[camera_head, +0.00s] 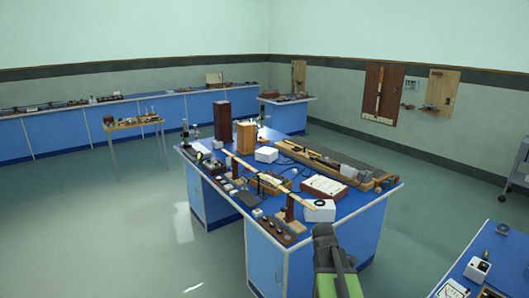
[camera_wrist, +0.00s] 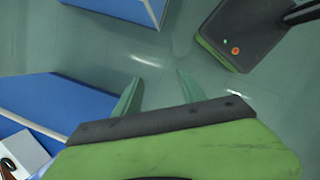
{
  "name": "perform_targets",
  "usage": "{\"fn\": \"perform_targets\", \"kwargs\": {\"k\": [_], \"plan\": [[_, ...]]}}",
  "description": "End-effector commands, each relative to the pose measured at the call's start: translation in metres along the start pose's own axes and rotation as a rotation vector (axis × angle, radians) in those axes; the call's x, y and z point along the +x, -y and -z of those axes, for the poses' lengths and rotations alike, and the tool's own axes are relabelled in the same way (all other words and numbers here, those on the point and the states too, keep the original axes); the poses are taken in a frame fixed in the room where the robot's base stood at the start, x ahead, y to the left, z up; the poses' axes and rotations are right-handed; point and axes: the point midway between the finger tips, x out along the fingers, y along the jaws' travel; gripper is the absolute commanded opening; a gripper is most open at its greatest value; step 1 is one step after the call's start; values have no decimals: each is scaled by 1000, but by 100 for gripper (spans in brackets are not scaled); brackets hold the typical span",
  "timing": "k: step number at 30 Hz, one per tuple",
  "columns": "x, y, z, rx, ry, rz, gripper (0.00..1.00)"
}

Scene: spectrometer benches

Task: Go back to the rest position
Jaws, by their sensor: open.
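My gripper (camera_wrist: 160,82) shows in the wrist view with its two pale green fingers apart. Nothing is between them, only the floor (camera_wrist: 160,50) below. In the head view, my green and dark arm (camera_head: 337,268) rises at the bottom, in front of the near corner of the blue bench (camera_head: 262,262). My fingers cannot be made out there.
The bench carries a white box (camera_head: 319,210), a dark upright block (camera_head: 222,121), a wooden block (camera_head: 246,137) and a long wooden tray (camera_head: 330,166). Another blue bench (camera_head: 480,245) stands at lower right. Open floor (camera_head: 120,230) lies to the left.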

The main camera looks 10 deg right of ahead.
Motion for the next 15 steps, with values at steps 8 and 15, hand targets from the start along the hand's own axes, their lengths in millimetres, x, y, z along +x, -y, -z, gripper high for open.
{"fn": "perform_targets", "kwargs": {"k": [8,15], "plan": [[-33,109,157,197,-158,10,48],[-40,141,181,707,-236,137,48]]}}
